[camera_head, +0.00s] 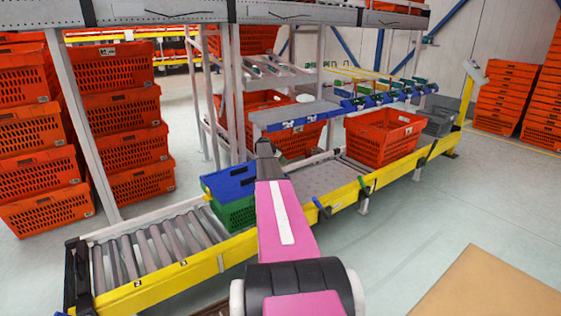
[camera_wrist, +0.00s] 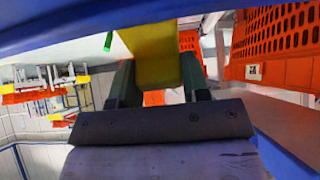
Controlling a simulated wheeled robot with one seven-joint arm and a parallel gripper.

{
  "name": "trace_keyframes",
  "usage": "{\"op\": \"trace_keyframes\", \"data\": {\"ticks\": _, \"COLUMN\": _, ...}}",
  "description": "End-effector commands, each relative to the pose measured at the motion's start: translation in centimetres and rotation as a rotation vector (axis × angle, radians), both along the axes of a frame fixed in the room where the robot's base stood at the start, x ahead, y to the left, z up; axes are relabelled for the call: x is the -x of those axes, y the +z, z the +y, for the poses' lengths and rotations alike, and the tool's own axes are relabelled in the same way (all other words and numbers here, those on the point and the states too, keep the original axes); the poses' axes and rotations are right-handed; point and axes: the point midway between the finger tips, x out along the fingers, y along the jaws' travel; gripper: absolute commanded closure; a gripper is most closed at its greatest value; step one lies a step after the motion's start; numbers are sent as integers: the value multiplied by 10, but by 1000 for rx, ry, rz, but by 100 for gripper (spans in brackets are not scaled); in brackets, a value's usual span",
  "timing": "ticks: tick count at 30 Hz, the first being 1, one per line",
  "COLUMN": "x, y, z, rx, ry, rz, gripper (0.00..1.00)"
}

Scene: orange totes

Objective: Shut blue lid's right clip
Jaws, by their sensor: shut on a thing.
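The blue lid (camera_head: 228,181) sits on a green crate (camera_head: 236,212) on the roller conveyor, left of my pink arm. Its right side is partly hidden behind the arm, and I cannot make out the right clip in the head view. My gripper's dark end (camera_head: 266,160) is just right of the lid; its fingertips are hidden there. In the wrist view my gripper (camera_wrist: 158,75) has its two dark fingers on either side of a yellow piece (camera_wrist: 153,42), shut on it. I cannot tell for sure whether this piece is the clip. A blue edge crosses the top.
The conveyor's yellow rail (camera_head: 190,262) runs along the front. Grey shelf posts (camera_head: 82,135) and a raised blue-edged shelf (camera_head: 300,116) stand behind the crate. An orange tote (camera_head: 382,136) is farther right on the conveyor. The floor (camera_head: 440,225) at right is open.

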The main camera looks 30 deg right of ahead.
Motion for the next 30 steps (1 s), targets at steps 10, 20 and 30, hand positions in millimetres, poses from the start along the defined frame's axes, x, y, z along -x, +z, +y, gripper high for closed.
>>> {"op": "trace_keyframes", "data": {"ticks": 10, "x": -2, "y": -7, "z": -9, "rx": -184, "ry": -1, "rz": 15, "gripper": 81}}
{"op": "trace_keyframes", "data": {"ticks": 20, "x": -3, "y": -20, "z": -18, "rx": -492, "ry": -1, "rz": 38, "gripper": 81}}
{"op": "trace_keyframes", "data": {"ticks": 30, "x": -3, "y": -36, "z": -22, "rx": -815, "ry": 0, "rz": 63, "gripper": 81}}
